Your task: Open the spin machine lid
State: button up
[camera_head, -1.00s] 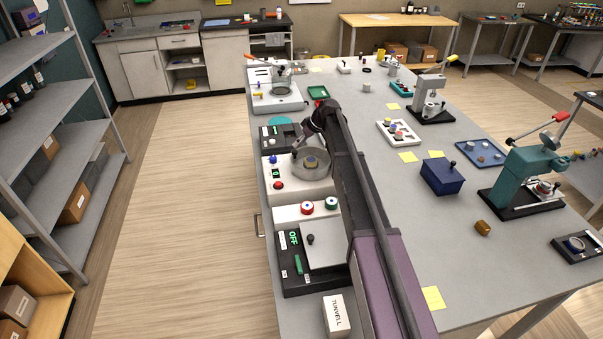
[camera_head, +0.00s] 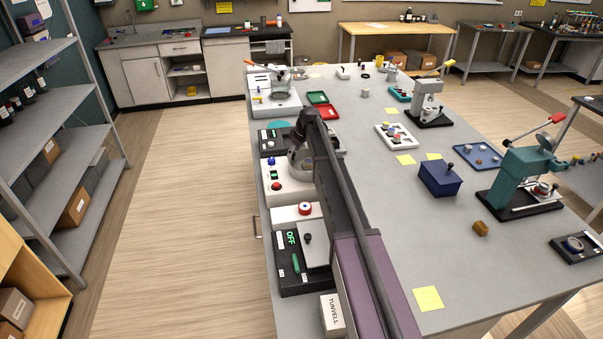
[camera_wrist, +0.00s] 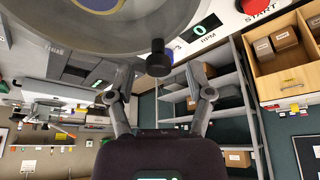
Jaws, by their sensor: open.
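The spin machine (camera_head: 281,198) is a white box with a round bowl on top, at the left edge of the bench in the head view. Its clear round lid (camera_wrist: 125,30) lies over the bowl at the top of the wrist view. A black knob (camera_wrist: 157,62) sticks out at the lid's rim. My gripper (camera_wrist: 160,74) is open, one finger on each side of the knob, with a visible gap to each fingertip. I cannot tell how deep the knob sits between them. In the head view my arm hides part of the bowl and most of the gripper.
The machine's RPM display (camera_wrist: 203,29) reads 0, beside a red START button (camera_wrist: 256,6). A black device marked OFF (camera_head: 289,272) and a white TUNVELL box (camera_head: 332,314) stand nearer.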

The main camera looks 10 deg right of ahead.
jog(key=shift+s+r+p, duration=0.1)
jog(key=shift+r+p, duration=0.5)
jog(key=p+v, duration=0.2)
jog(key=v, duration=0.1)
jog(key=shift+d+f, duration=0.1)
jog(key=shift+d, duration=0.05)
jog(key=p+v, duration=1)
jog(key=s+a+f+g+h+b, duration=0.1)
jog(key=s+f+b, duration=0.2)
jog(key=s, duration=0.5)
jog(key=s+a+f+m+g+h+b, duration=0.1)
jog(key=s+a+f+b, duration=0.1)
jog(key=s, duration=0.6)
notch_tip(320, 180, down, 2)
jog(key=shift+s+a+f+b, duration=0.2)
jog(key=shift+s+b, duration=0.1)
jog(key=shift+b, duration=0.3)
